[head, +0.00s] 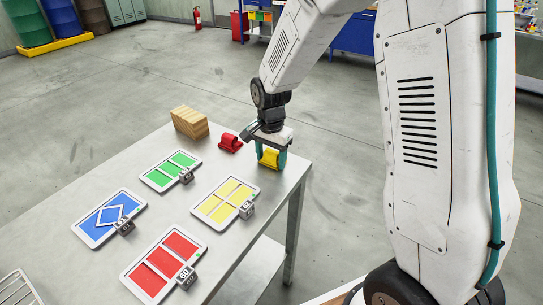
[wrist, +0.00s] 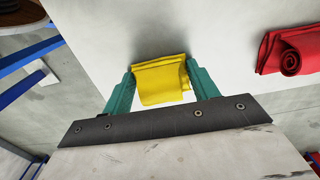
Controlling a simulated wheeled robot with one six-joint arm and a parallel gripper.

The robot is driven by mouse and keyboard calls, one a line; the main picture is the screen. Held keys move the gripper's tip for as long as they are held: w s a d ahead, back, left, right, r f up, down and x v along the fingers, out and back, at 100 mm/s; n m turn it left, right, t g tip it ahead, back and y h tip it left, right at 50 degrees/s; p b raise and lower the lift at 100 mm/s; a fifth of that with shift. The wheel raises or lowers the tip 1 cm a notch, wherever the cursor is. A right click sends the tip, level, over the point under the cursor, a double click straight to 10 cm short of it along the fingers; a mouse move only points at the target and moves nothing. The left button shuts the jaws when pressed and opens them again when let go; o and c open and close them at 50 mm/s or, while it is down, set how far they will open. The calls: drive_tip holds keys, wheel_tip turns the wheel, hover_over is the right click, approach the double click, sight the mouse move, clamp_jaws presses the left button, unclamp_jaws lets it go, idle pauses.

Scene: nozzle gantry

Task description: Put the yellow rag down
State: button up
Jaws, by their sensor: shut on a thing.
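The yellow rag (head: 269,158) is a small rolled cloth between the teal fingers of my gripper (head: 271,160), near the far right corner of the metal table (head: 250,245). In the wrist view, the yellow rag (wrist: 160,80) sits between both fingers of my gripper (wrist: 160,85), which are shut on it. The rag is close above the table top or touching it; I cannot tell which. A rolled red rag (head: 230,142) lies just left of my gripper on the table, and it shows at the right of the wrist view (wrist: 290,50).
A wooden block stack (head: 189,122) stands at the far edge.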

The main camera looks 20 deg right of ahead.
sight(271, 153)
drive_tip(key=shift+s+f, duration=0.25)
drive_tip(key=shift+f, duration=0.35)
drive_tip(key=o, duration=0.9)
drive_tip(key=shift+a+f, duration=0.1)
drive_tip(key=shift+o, duration=0.2)
drive_tip(key=shift+w+d+r, duration=0.15)
drive_tip(key=shift+d+r, duration=0.05)
drive_tip(key=shift+r, duration=0.4)
wheel_tip(271, 153, up, 12)
drive_tip(key=shift+r, duration=0.2)
